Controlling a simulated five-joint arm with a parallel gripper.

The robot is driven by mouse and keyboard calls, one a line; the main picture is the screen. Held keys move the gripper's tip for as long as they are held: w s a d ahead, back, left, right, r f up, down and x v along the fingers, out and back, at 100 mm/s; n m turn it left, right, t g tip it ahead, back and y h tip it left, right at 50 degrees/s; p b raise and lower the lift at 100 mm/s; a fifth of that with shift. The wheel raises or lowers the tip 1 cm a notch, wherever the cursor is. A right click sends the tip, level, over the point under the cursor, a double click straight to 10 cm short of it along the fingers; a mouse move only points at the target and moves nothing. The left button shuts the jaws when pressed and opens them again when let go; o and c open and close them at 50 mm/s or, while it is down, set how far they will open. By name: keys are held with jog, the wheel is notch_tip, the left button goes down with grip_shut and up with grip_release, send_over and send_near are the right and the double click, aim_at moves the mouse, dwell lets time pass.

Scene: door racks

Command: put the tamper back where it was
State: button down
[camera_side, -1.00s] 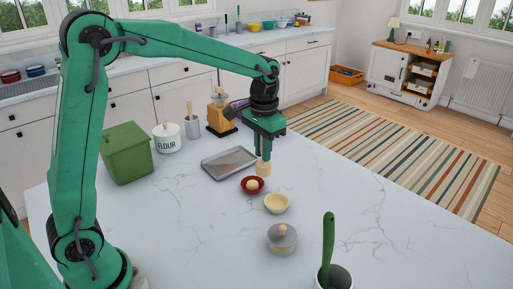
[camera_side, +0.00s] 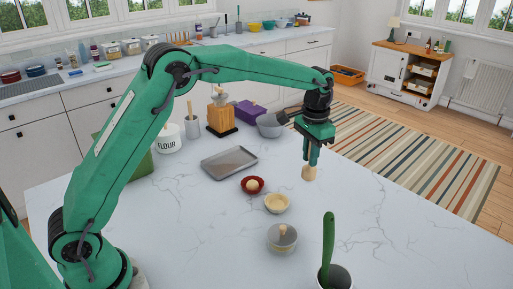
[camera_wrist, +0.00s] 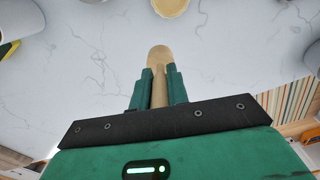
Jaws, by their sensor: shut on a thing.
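My gripper (camera_side: 311,161) is shut on the pale wooden tamper (camera_side: 309,174). The tamper hangs upright, its rounded wide end down, over the right part of the marble counter. It seems a little above the surface; the exact gap is hard to tell. In the wrist view, the tamper (camera_wrist: 159,55) sticks out from between my two green fingers (camera_wrist: 160,82). The place where the tamper stood before is not marked.
A metal tray (camera_side: 229,163) lies behind the red bowl. A lidded jar (camera_side: 282,240) and a dark-mouthed pot (camera_side: 336,277) with a green-handled tool are in front. The counter's right is clear.

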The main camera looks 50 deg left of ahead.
jog(key=w+a+f, duration=0.5)
jog(key=a+f, duration=0.2)
jog(key=a, duration=0.3)
jog(key=shift+w+a, duration=0.15)
jog(key=shift+w, duration=0.2)
jog(key=shift+f, duration=0.1)
jog(key=shift+f, duration=1.9)
jog(key=shift+f, duration=0.1)
jog(key=c, duration=1.4)
grip_release()
jog(key=shift+o, duration=0.2)
notch_tip(320, 180, up, 12)
